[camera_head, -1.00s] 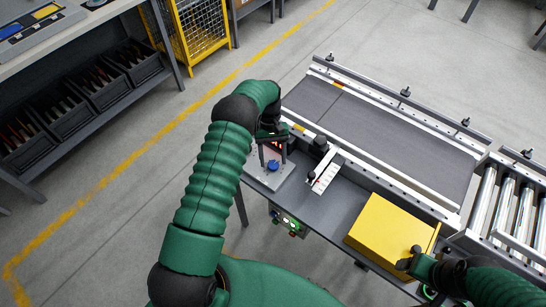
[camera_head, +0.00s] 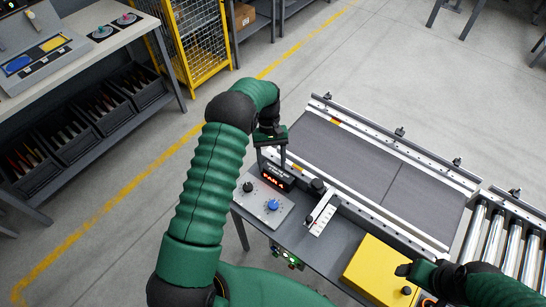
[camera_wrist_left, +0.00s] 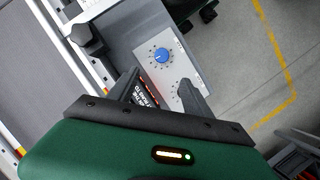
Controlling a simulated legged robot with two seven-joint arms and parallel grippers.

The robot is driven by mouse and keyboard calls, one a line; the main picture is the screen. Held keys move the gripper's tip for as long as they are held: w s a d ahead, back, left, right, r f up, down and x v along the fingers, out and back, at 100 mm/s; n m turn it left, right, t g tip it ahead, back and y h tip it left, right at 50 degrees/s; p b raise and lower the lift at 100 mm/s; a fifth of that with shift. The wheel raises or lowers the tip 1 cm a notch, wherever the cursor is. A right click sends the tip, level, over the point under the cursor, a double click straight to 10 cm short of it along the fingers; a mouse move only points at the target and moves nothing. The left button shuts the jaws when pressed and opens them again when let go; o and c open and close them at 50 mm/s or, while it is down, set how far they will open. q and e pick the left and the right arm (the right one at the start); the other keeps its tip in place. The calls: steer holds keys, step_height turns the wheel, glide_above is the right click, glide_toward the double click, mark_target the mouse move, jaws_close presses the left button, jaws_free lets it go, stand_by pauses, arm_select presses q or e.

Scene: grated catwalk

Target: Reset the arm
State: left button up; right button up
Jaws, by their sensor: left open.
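My left arm, green and ribbed, reaches over the conveyor's control shelf in the head view. My left gripper (camera_head: 272,163) is open and empty above the shelf's back left part. In the left wrist view its two dark fingers (camera_wrist_left: 160,88) stand apart over a grey panel with a blue knob (camera_wrist_left: 160,55). In the head view the panel (camera_head: 258,207) carries the blue knob (camera_head: 272,205), a black knob (camera_head: 248,187) and a red-lit display (camera_head: 274,177). My right gripper (camera_head: 404,270) is at the yellow box; its fingers are not clear.
A slider plate (camera_head: 322,218) with a black lever lies right of the panel. The yellow box (camera_head: 375,270) is on the shelf's right end. The conveyor belt (camera_head: 370,165) runs behind, with rollers (camera_head: 495,235) at right. A workbench (camera_head: 95,50) stands left; floor between is clear.

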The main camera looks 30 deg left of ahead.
arm_select(q)
steer(key=s+d+r+m+t+y, duration=0.1)
steer(key=s+d+r+m+t, duration=0.2)
steer(key=s, duration=0.5)
steer(key=s+d+r+m+t+y, duration=0.1)
steer(key=s+d+r+m+t, duration=0.2)
steer(key=s+d+r+m, duration=0.2)
steer(key=shift+s+d+r+y, duration=0.4)
steer(key=shift+s+d+r, duration=0.75)
steer(key=shift+s+r, duration=0.4)
arm_select(e)
steer(key=shift+a+f, duration=0.15)
steer(key=shift+a, duration=0.3)
arm_select(q)
steer(key=shift+d, duration=0.3)
arm_select(e)
steer(key=shift+d+f, duration=0.1)
steer(key=shift+d, duration=0.2)
arm_select(q)
steer(key=shift+a, duration=0.1)
arm_select(e)
steer(key=shift+a, duration=0.1)
stand_by(3.9)
